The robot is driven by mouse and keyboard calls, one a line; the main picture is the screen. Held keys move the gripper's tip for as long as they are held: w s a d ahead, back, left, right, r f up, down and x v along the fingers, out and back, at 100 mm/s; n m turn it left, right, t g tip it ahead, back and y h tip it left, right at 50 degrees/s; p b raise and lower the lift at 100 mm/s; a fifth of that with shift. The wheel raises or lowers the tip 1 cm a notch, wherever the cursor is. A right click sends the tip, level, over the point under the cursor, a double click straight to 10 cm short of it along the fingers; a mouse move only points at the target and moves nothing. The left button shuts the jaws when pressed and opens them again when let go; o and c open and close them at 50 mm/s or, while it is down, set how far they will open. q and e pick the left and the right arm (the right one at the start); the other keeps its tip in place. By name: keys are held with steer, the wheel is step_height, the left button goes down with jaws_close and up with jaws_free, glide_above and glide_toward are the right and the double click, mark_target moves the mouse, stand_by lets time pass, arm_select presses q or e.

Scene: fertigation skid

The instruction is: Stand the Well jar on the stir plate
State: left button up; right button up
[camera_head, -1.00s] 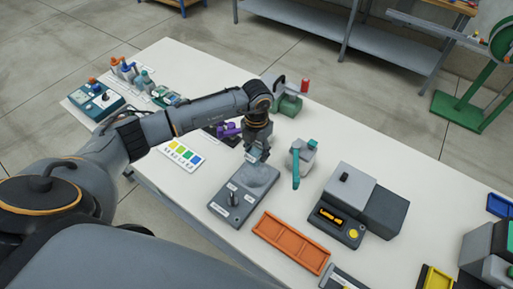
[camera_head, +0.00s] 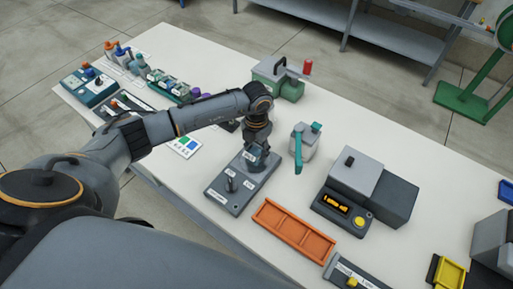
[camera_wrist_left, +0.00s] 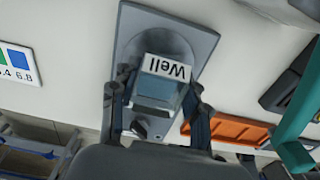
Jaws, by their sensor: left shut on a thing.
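The Well jar (camera_wrist_left: 163,82) is a small clear container with a white label reading "Well", seen in the left wrist view between the fingers. My left gripper (camera_head: 257,163) is shut on it; the fingers also show in the left wrist view (camera_wrist_left: 158,98). The stir plate (camera_head: 224,198) is a grey slab with a round disc and a dark knob; it also shows in the left wrist view (camera_wrist_left: 200,38). The jar is over the disc, low and close to it. Whether its base touches is hidden. My right gripper is not in view.
An orange tray (camera_head: 293,235) lies right of the plate. A grey jug with a teal handle (camera_head: 304,142) stands behind it, and a grey device with a yellow button (camera_head: 345,205) is farther right. A colour chart (camera_head: 186,146) lies left of the plate.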

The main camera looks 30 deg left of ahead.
arm_select(q)
steer(key=o, duration=1.3)
steer(key=shift+r, duration=0.1)
steer(key=shift+r+p, duration=1.4)
steer(key=shift+r, duration=0.45)
step_height(320, 180, up, 5)
steer(key=p, duration=0.3)
steer(key=shift+r, duration=0.1)
steer(key=shift+s, duration=0.1)
